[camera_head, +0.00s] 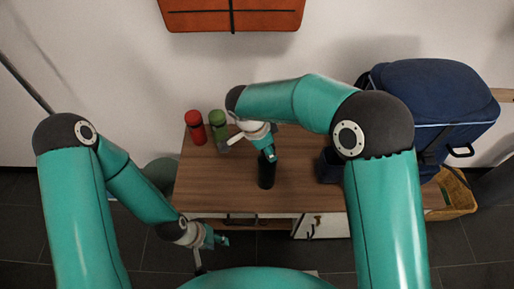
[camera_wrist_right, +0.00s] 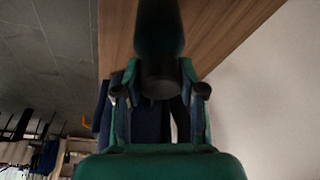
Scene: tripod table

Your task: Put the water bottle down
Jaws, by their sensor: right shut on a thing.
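The dark water bottle (camera_head: 267,174) is upright over the middle of the wooden table (camera_head: 315,190). My right gripper (camera_head: 268,154) is shut on its upper part. In the right wrist view the bottle (camera_wrist_right: 158,35) lies between the two fingers of my right gripper (camera_wrist_right: 159,92). I cannot tell whether its base touches the table. My left gripper (camera_head: 221,240) is low in front of the table's front edge, away from the bottle. It is too small to tell whether it is open or shut.
A red bottle (camera_head: 195,128) and a green bottle (camera_head: 217,124) stand at the table's back left. A dark box (camera_head: 328,166) is on the right side, partly behind my arm. A large blue bag (camera_head: 435,95) is further right. Bare tabletop lies around the held bottle.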

